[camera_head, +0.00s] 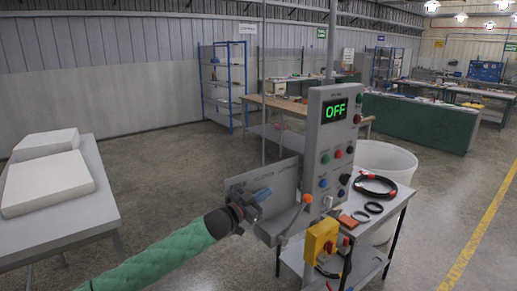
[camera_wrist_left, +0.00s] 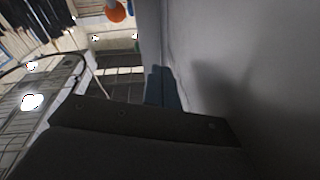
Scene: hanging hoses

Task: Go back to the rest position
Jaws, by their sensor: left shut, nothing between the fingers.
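My left arm, in a green sleeve, comes in from the lower left of the head view. Its left gripper (camera_head: 264,194) has blue fingers and is shut and empty. It is in front of the grey bracket plate (camera_head: 285,184) at the left of the control box (camera_head: 318,150). I cannot tell whether it touches the plate. In the left wrist view the blue fingers (camera_wrist_left: 162,86) are close together beside a smooth grey surface (camera_wrist_left: 240,60). The control box display (camera_head: 334,110) reads OFF in green. My right gripper is not in view.
A small table (camera_head: 400,205) behind the box holds a black coiled hose (camera_head: 375,193) and black rings. A white bin (camera_head: 400,160) stands behind it. A yellow box (camera_head: 321,241) hangs below the control box. A grey table (camera_head: 95,205) with white blocks is at left; open floor lies between.

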